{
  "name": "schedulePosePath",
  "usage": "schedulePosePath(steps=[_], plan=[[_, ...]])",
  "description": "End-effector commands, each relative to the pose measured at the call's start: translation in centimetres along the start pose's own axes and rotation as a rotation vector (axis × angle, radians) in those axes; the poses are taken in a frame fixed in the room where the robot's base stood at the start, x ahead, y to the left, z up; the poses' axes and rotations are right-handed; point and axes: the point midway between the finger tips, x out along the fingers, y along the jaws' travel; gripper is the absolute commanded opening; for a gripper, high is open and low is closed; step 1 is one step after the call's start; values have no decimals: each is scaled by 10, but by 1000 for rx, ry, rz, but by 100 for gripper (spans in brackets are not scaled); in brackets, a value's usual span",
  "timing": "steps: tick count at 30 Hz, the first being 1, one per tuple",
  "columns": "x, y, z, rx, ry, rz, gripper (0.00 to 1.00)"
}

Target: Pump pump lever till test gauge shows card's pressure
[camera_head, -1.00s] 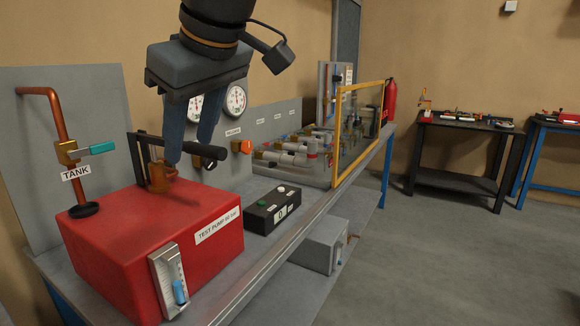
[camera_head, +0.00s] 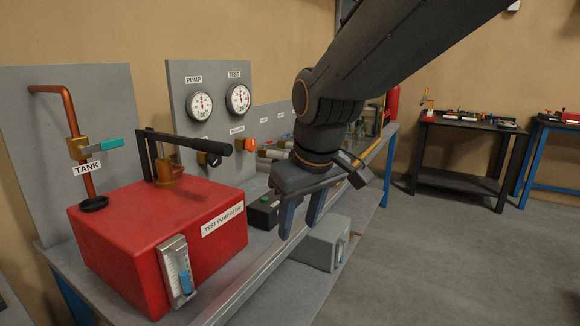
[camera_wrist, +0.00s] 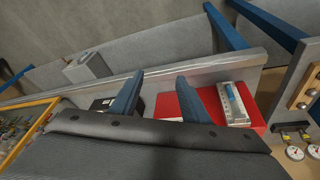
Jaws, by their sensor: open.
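The red test pump (camera_head: 150,240) sits on the bench at the left in the head view. Its black pump lever (camera_head: 190,143) lies nearly level above the box, over a copper-coloured cylinder (camera_head: 170,176). The test gauge (camera_head: 238,99) and the pump gauge (camera_head: 199,105) are on a grey panel behind; their readings are too small to tell. No pressure card can be made out. My gripper (camera_head: 299,232) is open and empty, to the right of the pump and clear of the lever. Its blue fingers (camera_wrist: 160,95) also show in the wrist view, near the red box (camera_wrist: 180,105).
A tank valve with a teal handle (camera_head: 101,145) stands on the pump's left. An orange knob (camera_head: 244,145) is on the panel. A grey box (camera_head: 320,250) sits on the lower shelf. Open floor lies to the right.

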Motion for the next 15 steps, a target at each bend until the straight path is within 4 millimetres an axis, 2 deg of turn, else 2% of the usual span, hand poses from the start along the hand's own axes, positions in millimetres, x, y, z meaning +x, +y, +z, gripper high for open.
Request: schedulePosePath(steps=[1,3,6,9,12,15], plan=[[21,21,28,79,-48,10,42],[45,43,65,180,-101,20,42],[72,66,119,319,-171,32,42],[90,78,166,440,-229,40,42],[100,84,200,526,-267,45,42],[106,84,218,574,-289,48,42]])
